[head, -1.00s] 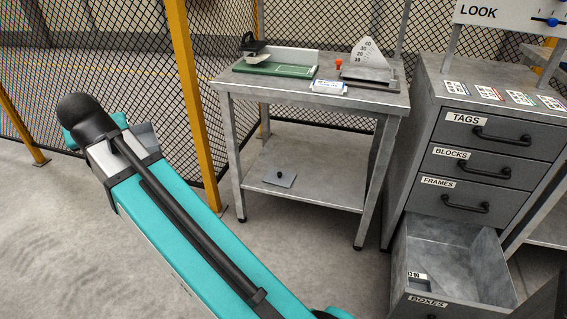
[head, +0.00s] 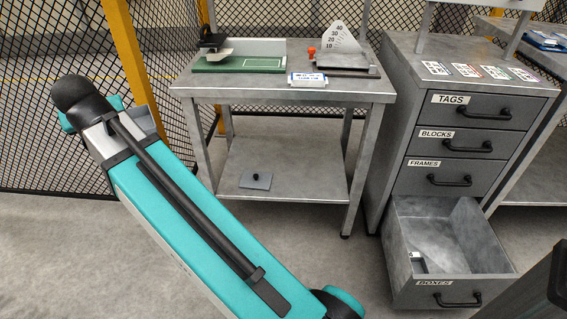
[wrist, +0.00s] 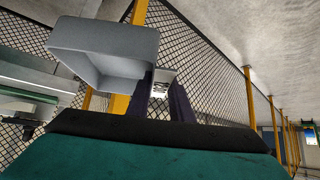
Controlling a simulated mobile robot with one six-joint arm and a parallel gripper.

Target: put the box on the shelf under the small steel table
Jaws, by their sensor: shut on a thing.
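The grey open-topped box (wrist: 105,45) is in the upper left of the wrist view, tilted in the picture. My gripper (wrist: 168,90) is shut on it at a small pale tab with a printed label. In the head view my arm hides the gripper, and only a grey bit, probably the box, shows behind the arm's end. The small steel table (head: 225,91) stands ahead, right of my arm. Its lower shelf (head: 300,170) holds a small grey plate with a black knob (head: 256,180) near the front left; the rest is bare.
The table top carries a green board (head: 240,63), a dial gauge (head: 340,50) and a label card (head: 307,79). Right of it stands a drawer cabinet (head: 400,190), its bottom BOXES drawer (head: 450,291) pulled open. A mesh fence with a yellow post (head: 130,60) is behind.

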